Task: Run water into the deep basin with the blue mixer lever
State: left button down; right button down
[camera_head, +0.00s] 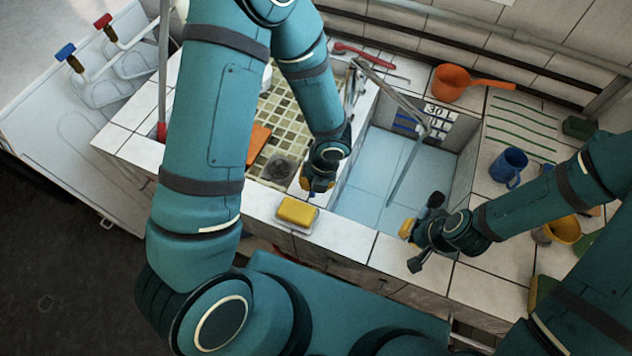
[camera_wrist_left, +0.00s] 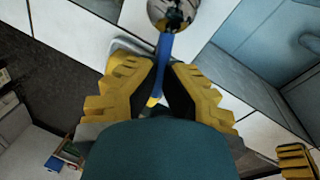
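The blue mixer lever (camera_wrist_left: 164,50) runs down from a round chrome body (camera_wrist_left: 174,12) in the left wrist view. My left gripper (camera_wrist_left: 164,75) has its dark pads close against both sides of the lever. In the head view my left gripper (camera_head: 318,187) is small and partly hidden at the divider left of the deep basin. The pale blue deep basin (camera_head: 365,180) lies right of it. A grey spout (camera_head: 395,93) reaches over the basin. A thin pale strip slants from its end toward the basin floor; I cannot tell whether it is water. My right gripper (camera_head: 412,246) looks open at the basin's front rim.
A yellow sponge (camera_head: 298,211) sits in a dish on the front ledge beside my left gripper. A shallow tiled basin (camera_head: 290,112) is left of the divider. An orange dipper (camera_head: 452,83) and a blue mug (camera_head: 508,166) stand on the right counter.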

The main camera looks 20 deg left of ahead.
pick_arm(q)
jog(key=shift+s+f, duration=0.15)
jog(key=shift+s, duration=0.05)
jog(key=c, duration=1)
grip_release()
jog(key=shift+w, duration=0.1)
jog(key=shift+w+r, duration=0.1)
jog(key=shift+r, duration=0.2)
notch_tip(320, 180, up, 11)
jog(key=d, duration=0.2)
jog(key=shift+w+r, duration=0.2)
jog(key=shift+w, duration=0.05)
jog(key=shift+d, duration=0.1)
